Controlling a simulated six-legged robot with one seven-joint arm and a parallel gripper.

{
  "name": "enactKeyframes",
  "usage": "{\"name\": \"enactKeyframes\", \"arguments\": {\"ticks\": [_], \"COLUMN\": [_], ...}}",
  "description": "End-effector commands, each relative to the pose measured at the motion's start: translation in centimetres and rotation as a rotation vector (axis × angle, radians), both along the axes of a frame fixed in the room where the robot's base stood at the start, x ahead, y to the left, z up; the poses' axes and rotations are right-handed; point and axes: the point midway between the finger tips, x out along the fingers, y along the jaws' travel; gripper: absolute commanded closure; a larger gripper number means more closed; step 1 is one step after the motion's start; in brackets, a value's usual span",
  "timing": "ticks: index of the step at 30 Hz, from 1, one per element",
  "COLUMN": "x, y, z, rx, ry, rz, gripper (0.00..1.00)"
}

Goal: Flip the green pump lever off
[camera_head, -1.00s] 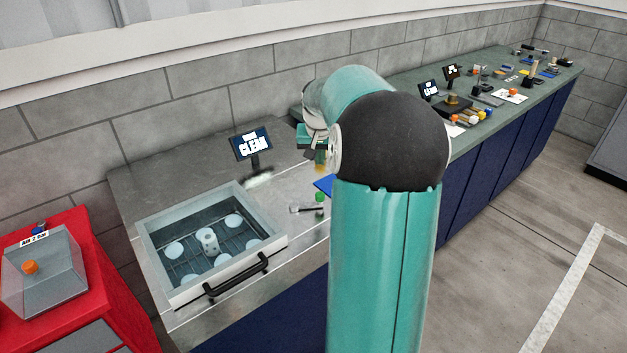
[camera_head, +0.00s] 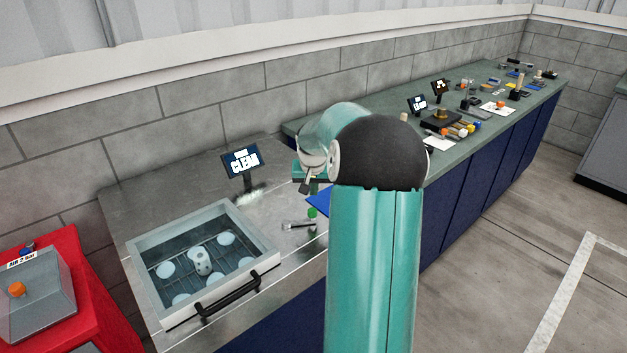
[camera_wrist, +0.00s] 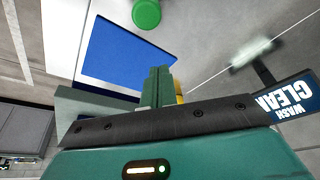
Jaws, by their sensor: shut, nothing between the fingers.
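A small green knob (camera_head: 312,213), which looks like the pump lever's end, stands on the steel counter right of the sink-like basin. A short metallic bar (camera_head: 298,225) lies beside it. In the wrist view the round green knob (camera_wrist: 146,14) shows at the top edge, beyond my fingertips and apart from them. My gripper (camera_wrist: 158,72) is shut and empty, over the counter near a blue panel (camera_wrist: 125,58). In the head view my gripper (camera_head: 307,184) is partly hidden by my arm, behind the knob. The lever's position cannot be told.
The framed basin (camera_head: 205,263) holds several white round pieces and has a black front handle (camera_head: 228,297). A "WASH CLEAN" sign (camera_head: 241,161) stands behind it. A red cabinet (camera_head: 95,305) is at left. The long green bench (camera_head: 400,110) carries many small items. Open floor lies right.

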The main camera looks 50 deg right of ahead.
Motion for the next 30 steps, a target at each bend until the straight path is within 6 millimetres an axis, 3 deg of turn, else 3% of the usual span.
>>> {"name": "enactKeyframes", "arguments": {"ticks": [5, 15, 30], "x": [0.7, -1.9, -2.1], "y": [-0.7, 2.1, 2.4], "z": [-2.7, -2.3, -2.3], "rx": [0.003, -0.001, -0.001], "ry": [0.001, -0.001, 0.0], "rz": [-0.001, 0.0, -0.005], "gripper": [1.0, 1.0, 1.0]}}
